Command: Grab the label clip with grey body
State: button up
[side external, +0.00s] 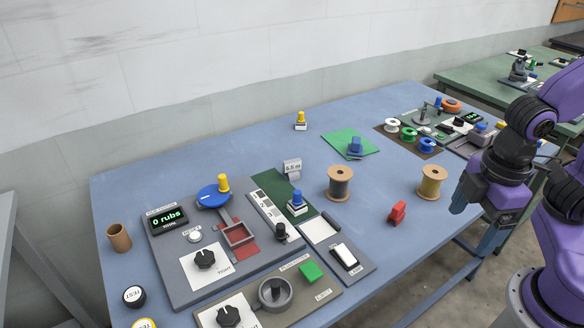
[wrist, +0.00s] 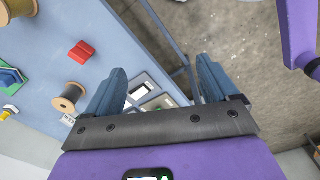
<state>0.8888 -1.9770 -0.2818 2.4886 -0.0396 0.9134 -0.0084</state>
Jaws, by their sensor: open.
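A small grey block with a white label reading "5.5 m" (side external: 292,168) stands on the blue table behind the dark spool; it looks like the label clip with grey body. My gripper (side external: 474,224) is open and empty off the table's right front edge, far to the right of the grey clip. In the wrist view my gripper (wrist: 162,70) shows two blue fingers spread apart, with the table edge and floor beyond them. A red block of similar size (side external: 397,212) lies nearer to my gripper; it also shows in the wrist view (wrist: 81,51).
A dark spool (side external: 340,184) and a tan spool (side external: 432,183) stand on the table. A blue block (side external: 355,148) sits on a green mat (side external: 333,142). The control panel (side external: 165,275) with knobs fills the left front. Bare table (side external: 240,150) lies left of the grey clip.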

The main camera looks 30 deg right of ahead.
jog(key=w+a+f+n+t+h, duration=0.1)
jog(key=w+n+t+h, duration=0.3)
jog(key=w, duration=1)
jog(key=w+a+f+n+t+h, duration=0.1)
jog(key=w+n+t, duration=0.4)
jog(key=w, duration=0.9)
jog(key=n+t+y, duration=0.2)
jog(key=n+t, duration=0.2)
jog(key=n, duration=0.8)
send_over(293, 165)
jog(key=s, duration=0.4)
notch_tip(293, 165, down, 7)
jog(key=f, duration=0.5)
jog(key=shift+w+a+f, duration=0.2)
jog(key=shift+a+f, duration=0.15)
jog(key=shift+f+x, duration=0.15)
jog(key=shift+x, duration=1.15)
jog(key=shift+f+x, duration=0.1)
jog(key=shift+x, duration=1.2)
jog(key=shift+s, duration=0.1)
jog(key=c, duration=1)
jog(key=shift+c, duration=0.2)
